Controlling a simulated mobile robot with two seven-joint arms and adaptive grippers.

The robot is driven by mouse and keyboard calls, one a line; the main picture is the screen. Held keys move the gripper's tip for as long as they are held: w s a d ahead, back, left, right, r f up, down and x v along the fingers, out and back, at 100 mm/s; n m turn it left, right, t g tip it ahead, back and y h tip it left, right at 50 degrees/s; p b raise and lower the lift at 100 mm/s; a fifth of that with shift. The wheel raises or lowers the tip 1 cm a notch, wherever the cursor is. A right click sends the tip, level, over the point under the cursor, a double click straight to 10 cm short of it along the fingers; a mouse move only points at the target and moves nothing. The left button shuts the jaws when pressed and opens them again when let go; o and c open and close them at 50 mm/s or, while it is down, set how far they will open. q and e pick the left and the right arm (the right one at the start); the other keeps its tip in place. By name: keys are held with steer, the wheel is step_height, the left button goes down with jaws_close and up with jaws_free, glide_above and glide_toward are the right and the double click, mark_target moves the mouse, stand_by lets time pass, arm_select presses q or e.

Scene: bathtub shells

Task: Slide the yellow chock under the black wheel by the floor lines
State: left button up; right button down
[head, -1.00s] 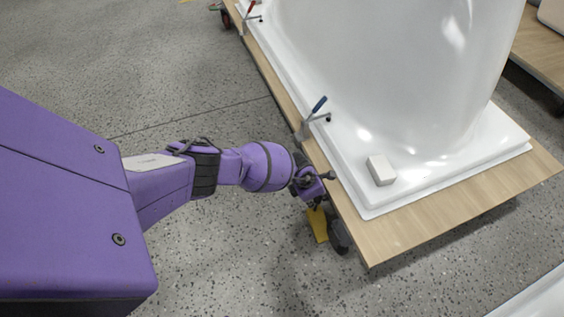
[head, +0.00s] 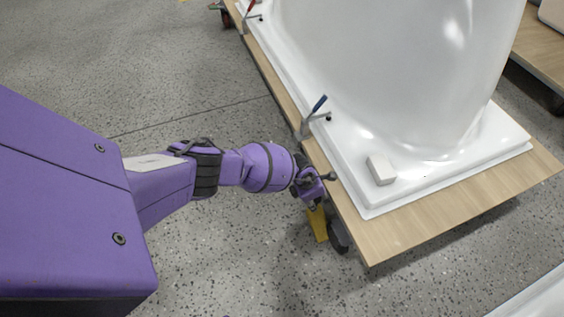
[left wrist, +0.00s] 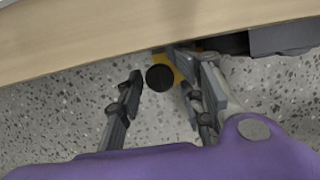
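The yellow chock (head: 318,224) is on the speckled floor beside the black wheel (head: 338,236), at the near left corner of the wooden platform. The wheel is partly under the platform edge. My left gripper (head: 312,192) is over the chock and hides its upper part. In the left wrist view my left gripper (left wrist: 162,84) is open, its fingers apart. A round black knob (left wrist: 160,77) shows between them, with yellow chock parts (left wrist: 183,64) behind it. I cannot tell if a finger touches it. My right gripper is not in view.
The wooden platform (head: 400,235) carries a large white tub shell (head: 385,70), a blue-handled clamp (head: 312,117) and a small white block (head: 381,170). A red-handled clamp (head: 250,8) is farther back. A thin dark line crosses the floor. The floor left of the platform is open.

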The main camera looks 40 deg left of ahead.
arm_select(q)
steer(key=shift+w+d+r, duration=0.45)
steer(key=shift+w+r, duration=0.1)
steer(key=shift+w, duration=0.05)
steer(key=shift+s+a+r, duration=0.15)
steer(key=shift+a+r, duration=0.1)
steer(key=shift+r, duration=0.25)
steer(key=s+v, duration=0.1)
steer(key=v, duration=0.9)
steer(key=shift+s+a, duration=0.2)
steer(key=shift+a, duration=0.1)
